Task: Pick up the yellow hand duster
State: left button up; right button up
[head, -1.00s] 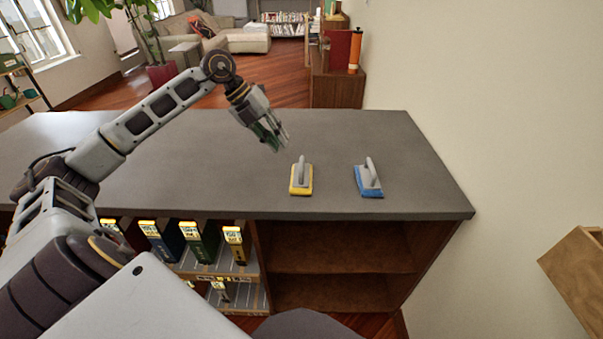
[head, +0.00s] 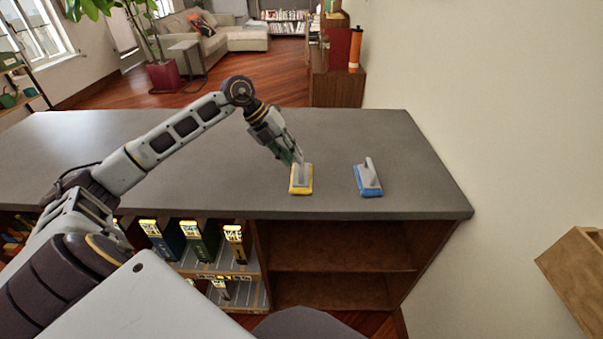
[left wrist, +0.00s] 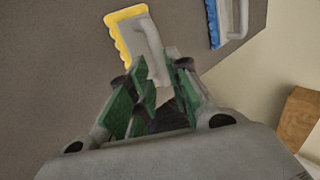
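The yellow hand duster (head: 301,187) lies on the grey counter top (head: 230,165), with its yellow pad down and grey handle up. In the left wrist view the duster (left wrist: 121,26) is at the top, its handle (left wrist: 153,45) running down toward the fingers. My left gripper (head: 299,163) is at the handle's far end, and in the left wrist view its green-padded fingers (left wrist: 158,82) are apart, with the handle's near end between or just above them. I cannot tell whether they touch it. My right gripper is not in view.
A blue hand duster (head: 368,181) lies to the right on the same counter and shows in the left wrist view (left wrist: 213,24). A wall (head: 500,130) bounds the counter's right side.

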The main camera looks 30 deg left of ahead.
aim_at(301, 165)
pick_arm(q)
jog(key=shift+x, duration=0.75)
jog(key=shift+p+x, duration=0.3)
jog(key=shift+x, duration=0.85)
jog(key=shift+w+d+f, duration=0.25)
jog(key=shift+d+f, duration=0.05)
jog(key=shift+f, duration=0.05)
jog(key=shift+d+f, duration=0.1)
jog(key=shift+f, duration=0.1)
grip_shut()
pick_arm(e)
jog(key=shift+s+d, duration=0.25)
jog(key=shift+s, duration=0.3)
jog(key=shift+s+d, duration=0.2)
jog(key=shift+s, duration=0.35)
